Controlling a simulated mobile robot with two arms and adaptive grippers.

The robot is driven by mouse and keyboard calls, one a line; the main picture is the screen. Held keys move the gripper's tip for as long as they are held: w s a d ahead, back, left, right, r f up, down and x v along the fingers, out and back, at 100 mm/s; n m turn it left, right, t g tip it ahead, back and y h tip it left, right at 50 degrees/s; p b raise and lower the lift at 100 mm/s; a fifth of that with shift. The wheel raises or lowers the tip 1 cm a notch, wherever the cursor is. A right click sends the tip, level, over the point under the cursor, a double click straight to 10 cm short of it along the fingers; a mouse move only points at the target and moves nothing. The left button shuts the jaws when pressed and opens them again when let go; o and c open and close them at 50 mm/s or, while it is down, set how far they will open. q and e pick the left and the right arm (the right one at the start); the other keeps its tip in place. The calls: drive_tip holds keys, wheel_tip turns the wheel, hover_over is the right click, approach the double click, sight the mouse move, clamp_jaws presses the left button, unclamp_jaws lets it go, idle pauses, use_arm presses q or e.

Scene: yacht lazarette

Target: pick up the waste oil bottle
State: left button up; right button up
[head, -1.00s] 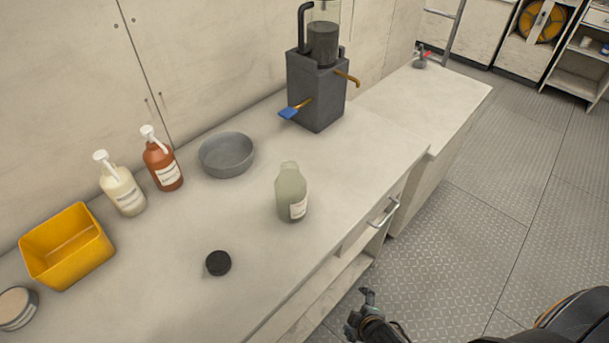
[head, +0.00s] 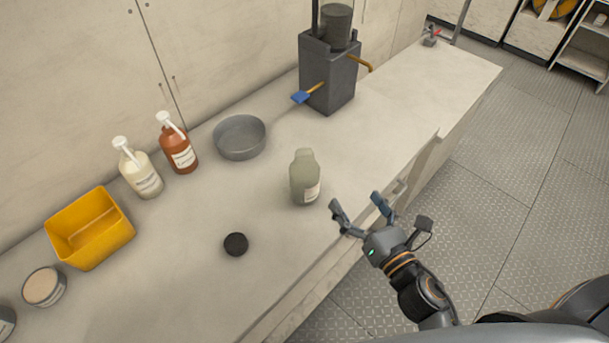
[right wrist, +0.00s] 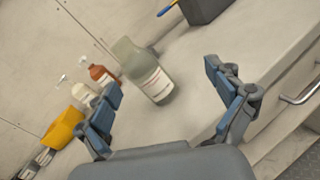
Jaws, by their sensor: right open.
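The waste oil bottle appears to be the grey-green bottle (head: 304,178) with a white label, standing upright on the counter near its front edge. It also shows in the right wrist view (right wrist: 145,72), beyond and between my spread fingers. My right gripper (head: 357,205) is open and empty, just right of the bottle and apart from it. Its two blue-grey fingers also show in the right wrist view (right wrist: 165,102). A black round cap (head: 236,244) lies on the counter left of the bottle. My left gripper is not in view.
A grey bowl (head: 239,138), a red-brown pump bottle (head: 177,146), a cream pump bottle (head: 138,170) and a yellow bin (head: 90,230) stand along the wall. A dark grey box-shaped unit (head: 328,78) stands behind the bottle.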

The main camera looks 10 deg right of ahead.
sight(314, 180)
drive_tip(key=w+a+n+y+p, duration=0.1)
drive_tip(key=w+a+n, duration=0.1)
drive_tip(key=w+a+n+y+p, duration=0.1)
drive_tip(key=w+a+n, duration=0.1)
drive_tip(key=w+a+n+y+p, duration=0.1)
drive_tip(key=w+a+n, duration=0.1)
drive_tip(key=shift+w+a+f+g, duration=0.3)
drive_tip(key=shift+f+g, duration=0.1)
drive_tip(key=p+x, duration=0.2)
drive_tip(key=x, duration=0.2)
drive_tip(key=shift+w+a+p, duration=0.1)
drive_tip(key=shift+w+p, duration=0.2)
drive_tip(key=shift+w, duration=0.05)
drive_tip(key=shift+w+a+f, duration=0.15)
drive_tip(key=shift+w+f, duration=0.05)
drive_tip(key=shift+w, duration=0.1)
drive_tip(key=shift+s, duration=0.1)
drive_tip(key=shift+c, duration=0.5)
drive_tip(key=c, duration=1.2)
drive_tip(key=shift+r, duration=0.1)
